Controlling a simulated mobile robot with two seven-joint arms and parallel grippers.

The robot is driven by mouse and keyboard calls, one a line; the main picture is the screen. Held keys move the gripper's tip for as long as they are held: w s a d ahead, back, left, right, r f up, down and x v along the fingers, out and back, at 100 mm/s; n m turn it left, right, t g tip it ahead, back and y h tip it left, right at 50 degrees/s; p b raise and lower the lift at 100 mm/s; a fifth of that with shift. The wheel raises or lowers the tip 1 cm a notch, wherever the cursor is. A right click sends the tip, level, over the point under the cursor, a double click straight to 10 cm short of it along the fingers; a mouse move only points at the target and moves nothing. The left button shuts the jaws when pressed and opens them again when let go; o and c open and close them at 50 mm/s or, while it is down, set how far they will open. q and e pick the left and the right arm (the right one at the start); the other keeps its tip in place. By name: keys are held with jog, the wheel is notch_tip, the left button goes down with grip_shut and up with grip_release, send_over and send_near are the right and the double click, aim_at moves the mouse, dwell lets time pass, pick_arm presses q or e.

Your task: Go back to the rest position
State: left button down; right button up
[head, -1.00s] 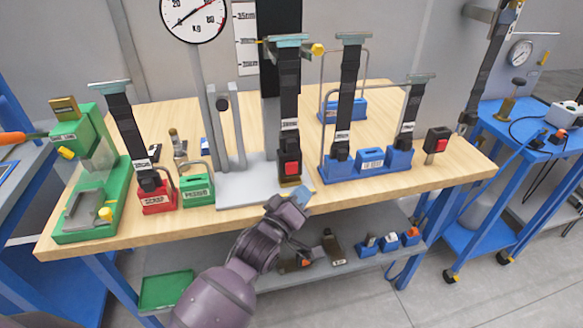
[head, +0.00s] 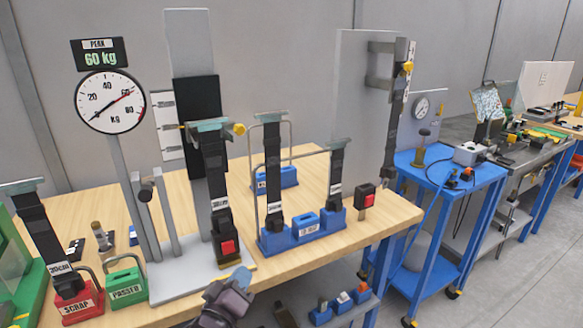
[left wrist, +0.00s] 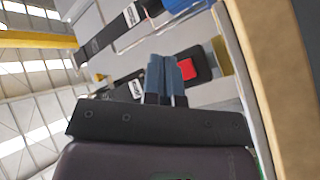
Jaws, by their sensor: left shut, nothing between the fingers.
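My left gripper (head: 239,277) is at the bottom of the head view, its blue fingertips shut and empty. It is at the bench's front edge, just below the buckle with the red button (head: 228,247) on the test stand's black strap (head: 213,170). I cannot tell from the head view whether it touches the buckle. In the left wrist view the blue fingers (left wrist: 168,76) lie together, and the red button (left wrist: 187,69) shows just beyond them. My right gripper is in neither view.
The wooden bench (head: 375,222) carries a dial gauge (head: 109,102), a display (head: 99,54) reading 60 kg, a red SCRAP block (head: 78,302), a green PASSED block (head: 126,282) and a blue strap holder (head: 303,232). A blue cart (head: 440,178) stands right.

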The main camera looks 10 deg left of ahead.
pick_arm(q)
jog(key=s+a+f+m+g+y, duration=0.2)
jog(key=s+a+f, duration=0.4)
jog(key=s+f, duration=0.4)
jog(key=s+a+f+m+g+y, duration=0.2)
jog(key=s+a+f+m+g, duration=0.3)
jog(key=s+f, duration=0.5)
jog(key=s, duration=0.5)
jog(key=shift+s+a+m, duration=0.4)
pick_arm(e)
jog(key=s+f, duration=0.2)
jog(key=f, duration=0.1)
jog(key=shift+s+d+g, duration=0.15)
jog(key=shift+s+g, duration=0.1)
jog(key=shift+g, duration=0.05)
pick_arm(q)
jog(key=shift+f, duration=0.15)
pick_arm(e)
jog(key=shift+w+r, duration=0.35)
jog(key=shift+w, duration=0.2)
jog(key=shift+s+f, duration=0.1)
